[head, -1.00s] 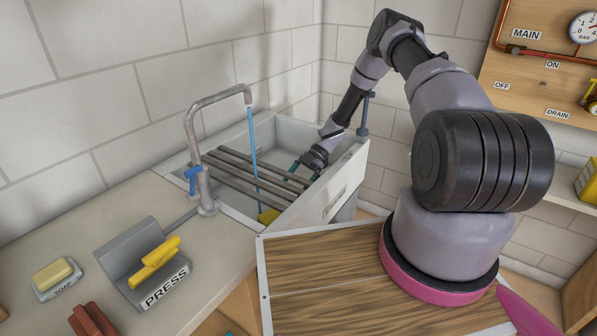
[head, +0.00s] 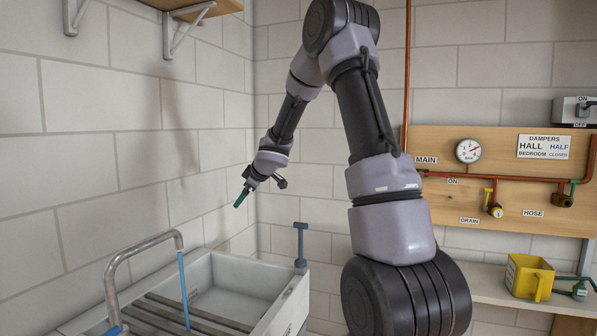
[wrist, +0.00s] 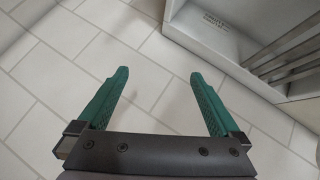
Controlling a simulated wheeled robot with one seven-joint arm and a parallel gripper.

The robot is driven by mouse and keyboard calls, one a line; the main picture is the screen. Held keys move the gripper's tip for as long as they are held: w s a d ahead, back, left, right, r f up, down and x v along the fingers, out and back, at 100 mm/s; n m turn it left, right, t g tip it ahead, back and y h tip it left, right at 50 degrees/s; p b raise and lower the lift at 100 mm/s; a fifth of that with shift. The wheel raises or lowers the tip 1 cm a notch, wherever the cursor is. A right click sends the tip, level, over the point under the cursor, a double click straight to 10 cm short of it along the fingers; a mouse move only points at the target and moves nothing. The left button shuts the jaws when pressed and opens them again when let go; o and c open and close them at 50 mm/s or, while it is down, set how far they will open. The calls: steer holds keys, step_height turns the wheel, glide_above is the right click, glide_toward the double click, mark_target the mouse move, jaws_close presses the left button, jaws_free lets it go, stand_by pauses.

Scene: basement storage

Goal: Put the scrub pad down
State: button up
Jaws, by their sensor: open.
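My gripper (head: 240,199) is raised in the air above the far right part of the sink area, in front of the tiled wall. In the wrist view its two green fingers (wrist: 160,74) are spread apart with nothing between them, over light floor tiles. No scrub pad shows in the current views. The sink (head: 293,302) stands at the lower left of the head view, with dark bars across it. Its outer wall, with a label, also shows in the wrist view (wrist: 197,45). The near part of the sink is cut off.
A tap (head: 110,270) with a blue stream stands at the sink's left. A blue-grey T-shaped post (head: 300,245) rises at its right corner. On the right are a pipe board (head: 440,200) and a shelf (head: 478,289) with a yellow container (head: 530,278).

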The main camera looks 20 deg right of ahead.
steer(key=s+d+r+m+h, duration=0.3)
steer(key=s+d+r+m, duration=0.1)
steer(key=s+r, duration=0.35)
steer(key=s+d+r+m+h, duration=0.2)
steer(key=s+d+r+m, duration=0.3)
steer(key=s, duration=0.3)
steer(key=s+a+m+g+y, duration=0.1)
steer(key=s+a+m+y, duration=0.1)
steer(key=s, duration=1)
steer(key=s+a+r+m+g+y, duration=0.1)
steer(key=s+a+m, duration=0.3)
steer(key=s, duration=0.9)
steer(key=shift+s+a+r+m+y, duration=0.15)
steer(key=shift+s+a+m+y, duration=0.2)
steer(key=shift+a+y, duration=0.2)
steer(key=shift+w+d, duration=0.1)
